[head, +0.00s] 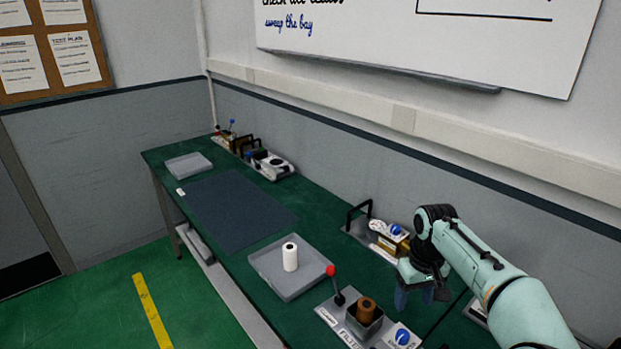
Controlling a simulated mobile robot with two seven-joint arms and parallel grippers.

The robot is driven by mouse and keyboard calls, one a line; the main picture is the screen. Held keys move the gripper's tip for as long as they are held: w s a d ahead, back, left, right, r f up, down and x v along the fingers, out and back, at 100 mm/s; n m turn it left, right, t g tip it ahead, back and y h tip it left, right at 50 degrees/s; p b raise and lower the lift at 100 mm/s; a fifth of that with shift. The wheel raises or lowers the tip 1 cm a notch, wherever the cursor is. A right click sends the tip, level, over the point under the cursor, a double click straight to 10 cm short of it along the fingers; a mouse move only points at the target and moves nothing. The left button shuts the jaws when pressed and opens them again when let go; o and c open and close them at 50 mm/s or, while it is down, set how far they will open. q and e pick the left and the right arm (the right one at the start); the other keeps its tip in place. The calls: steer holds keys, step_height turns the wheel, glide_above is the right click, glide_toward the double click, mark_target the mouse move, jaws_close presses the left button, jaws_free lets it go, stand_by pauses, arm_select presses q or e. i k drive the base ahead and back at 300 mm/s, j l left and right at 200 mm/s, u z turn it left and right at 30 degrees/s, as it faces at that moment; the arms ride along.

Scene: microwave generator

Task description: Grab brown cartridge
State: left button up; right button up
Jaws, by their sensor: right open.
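My left gripper does not show in the head view.
A red-knobbed lever (332,272) stands just left of the holder, and a blue knob (402,336) is to its right. A grey tray (262,263) holds a white cylinder (290,255). A unit with a black handle (359,211) stands behind. The dark mat (238,212) is clear.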

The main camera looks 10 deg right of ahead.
mark_target(365, 315)
steer(key=k+j, duration=0.75)
steer(key=j, duration=0.2)
